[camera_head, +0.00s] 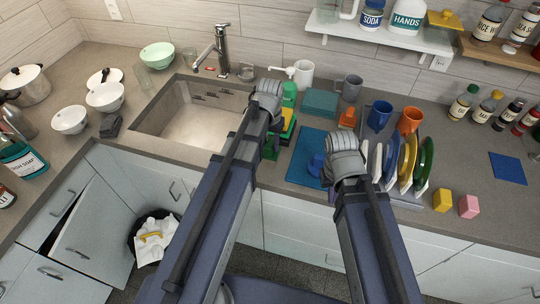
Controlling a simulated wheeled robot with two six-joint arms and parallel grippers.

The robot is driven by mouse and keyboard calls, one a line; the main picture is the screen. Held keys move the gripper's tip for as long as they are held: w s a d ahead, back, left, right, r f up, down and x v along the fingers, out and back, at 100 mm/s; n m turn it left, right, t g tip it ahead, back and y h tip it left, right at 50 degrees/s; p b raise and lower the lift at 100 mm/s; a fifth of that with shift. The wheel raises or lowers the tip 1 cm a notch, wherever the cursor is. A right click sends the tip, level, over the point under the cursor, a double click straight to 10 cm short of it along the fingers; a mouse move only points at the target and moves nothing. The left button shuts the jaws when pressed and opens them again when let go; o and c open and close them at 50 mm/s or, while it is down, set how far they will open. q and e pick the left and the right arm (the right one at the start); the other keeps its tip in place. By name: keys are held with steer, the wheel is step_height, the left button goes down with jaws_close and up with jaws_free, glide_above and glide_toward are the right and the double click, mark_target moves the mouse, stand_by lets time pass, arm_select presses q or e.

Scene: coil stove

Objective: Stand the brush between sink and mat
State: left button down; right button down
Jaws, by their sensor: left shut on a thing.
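My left gripper (268,94) is over the right rim of the sink (190,119), its fingers mostly hidden by my own arm. Green and yellow pieces (288,124) show beside and below it, partly covered by the arm. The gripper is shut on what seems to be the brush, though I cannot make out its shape. The blue mat (303,158) lies right of the sink on the counter. My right gripper (345,158) is over the mat's right side, beside the dish rack. Its fingers are hidden. A small round blue thing (316,163) shows beside it on the mat.
Plates stand in the dish rack (405,202) at the right. Behind the mat are a teal block (320,103), a grey mug (348,86) and an orange thing (347,117). The faucet (221,48) rises behind the sink. Counter left of the sink holds bowls (105,97).

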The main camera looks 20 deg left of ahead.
mark_target(270, 142)
arm_select(q)
step_height(270, 142, down, 4)
steer(key=b, duration=0.3)
steer(key=shift+r+b, duration=0.2)
steer(key=shift+b, duration=0.15)
steer(key=shift+f, duration=0.15)
steer(key=c, duration=0.5)
jaws_free()
step_height(270, 142, up, 12)
steer(key=p, duration=1.2)
steer(key=shift+r, duration=0.25)
steer(key=s+d+m, duration=0.1)
steer(key=s+d, duration=0.2)
steer(key=s, duration=0.1)
steer(key=s+d+m, duration=0.1)
steer(key=s+d, duration=0.3)
steer(key=s, duration=0.1)
steer(key=s+d+m+y, duration=0.1)
steer(key=s+d, duration=0.2)
steer(key=s, duration=0.2)
steer(key=shift+s+d, duration=0.15)
steer(key=shift+d, duration=0.1)
